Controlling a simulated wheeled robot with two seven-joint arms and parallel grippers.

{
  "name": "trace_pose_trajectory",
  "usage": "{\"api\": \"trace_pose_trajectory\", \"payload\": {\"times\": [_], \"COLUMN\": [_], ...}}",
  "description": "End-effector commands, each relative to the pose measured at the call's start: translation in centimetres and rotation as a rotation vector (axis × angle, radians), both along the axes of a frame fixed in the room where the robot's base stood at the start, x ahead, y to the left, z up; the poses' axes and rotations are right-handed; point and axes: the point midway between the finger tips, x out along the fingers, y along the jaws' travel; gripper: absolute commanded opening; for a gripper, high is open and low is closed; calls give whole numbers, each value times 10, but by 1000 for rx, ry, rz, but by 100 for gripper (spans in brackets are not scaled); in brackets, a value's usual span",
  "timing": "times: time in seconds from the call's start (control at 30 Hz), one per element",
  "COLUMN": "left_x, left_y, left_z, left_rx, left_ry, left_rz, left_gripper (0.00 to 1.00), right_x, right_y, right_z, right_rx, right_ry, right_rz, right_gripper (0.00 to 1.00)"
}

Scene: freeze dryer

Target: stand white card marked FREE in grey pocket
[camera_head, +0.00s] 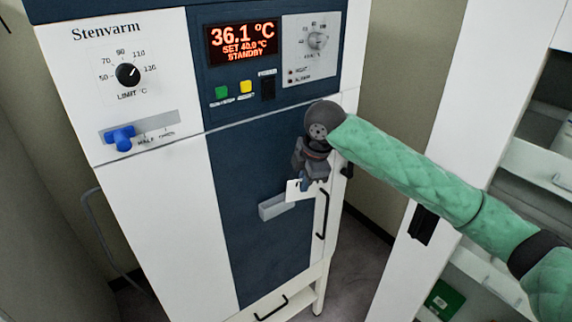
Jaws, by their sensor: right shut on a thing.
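The white card (295,190) is held by my right gripper (308,184) in front of the blue door panel. Its face shows only partly, and I cannot read any marking on it. The grey pocket (274,207) is fixed on the blue panel, just below and left of the card. The card's lower edge is close to the pocket's upper right end; I cannot tell whether it is inside, touching or apart. My right gripper is shut on the card and points downward. My left gripper is not in view.
The white and blue Stenvarm cabinet (165,190) carries a lit display (242,41), a dial (127,74) and a blue slider (122,137). A dark door handle (323,214) stands right of the pocket. An open white door or panel (455,150) and shelves are at the right.

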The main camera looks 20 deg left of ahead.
Motion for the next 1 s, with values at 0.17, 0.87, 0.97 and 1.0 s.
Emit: {"api": "trace_pose_trajectory", "payload": {"times": [0.17,0.87,0.97,1.0], "left_x": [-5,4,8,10], "left_y": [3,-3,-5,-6], "left_z": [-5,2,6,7], "left_rx": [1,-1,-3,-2], "left_ry": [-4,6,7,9], "left_rz": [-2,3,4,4], "left_gripper": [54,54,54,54], "right_x": [-5,-6,-5,-5], "right_y": [34,50,50,50], "right_z": [28,23,20,18], "right_rx": [18,28,27,27], "right_ry": [-22,-29,-29,-29], "right_rz": [237,343,343,343], "right_gripper": [0,0,0,0]}}
